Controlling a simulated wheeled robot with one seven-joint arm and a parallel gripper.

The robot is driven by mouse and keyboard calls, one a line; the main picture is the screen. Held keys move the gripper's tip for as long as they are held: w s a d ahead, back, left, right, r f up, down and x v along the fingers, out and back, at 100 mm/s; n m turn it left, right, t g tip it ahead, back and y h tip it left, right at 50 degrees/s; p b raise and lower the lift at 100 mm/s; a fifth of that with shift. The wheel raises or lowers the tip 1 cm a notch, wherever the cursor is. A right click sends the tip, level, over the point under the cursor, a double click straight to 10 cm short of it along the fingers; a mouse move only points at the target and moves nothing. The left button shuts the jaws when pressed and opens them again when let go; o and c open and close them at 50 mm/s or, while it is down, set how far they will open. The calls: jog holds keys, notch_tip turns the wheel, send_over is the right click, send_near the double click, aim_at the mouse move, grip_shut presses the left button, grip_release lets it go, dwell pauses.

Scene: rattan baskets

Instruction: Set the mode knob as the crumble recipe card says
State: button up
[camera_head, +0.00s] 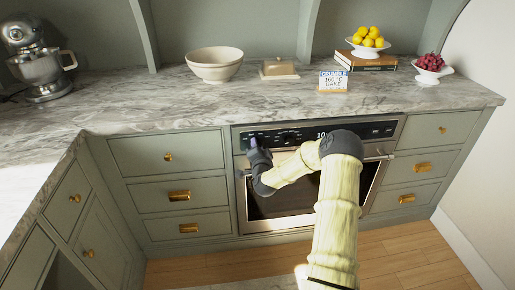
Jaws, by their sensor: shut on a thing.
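The crumble recipe card (333,81) stands on the counter behind the oven; it reads "CRUMBLE", "160 °C" and, in small letters, what looks like "BAKE". The oven control panel (375,130) runs below the counter edge, with a lit display partly hidden by my arm. My gripper (252,143) is at the left part of this panel, shut on a knob there. The gripper covers the knob, so its pointer and setting cannot be read. The panel markings are too small to read.
The oven door handle (378,157) lies just below the panel, behind my arm. On the counter are a mixer (38,62), a bowl (215,64), a butter dish (279,69), lemons (368,38) on a stand over books, and grapes (431,62). Drawers flank the oven.

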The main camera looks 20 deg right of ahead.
jog(key=o, duration=1)
jog(key=v, duration=1.7)
jog(key=shift+s, duration=0.2)
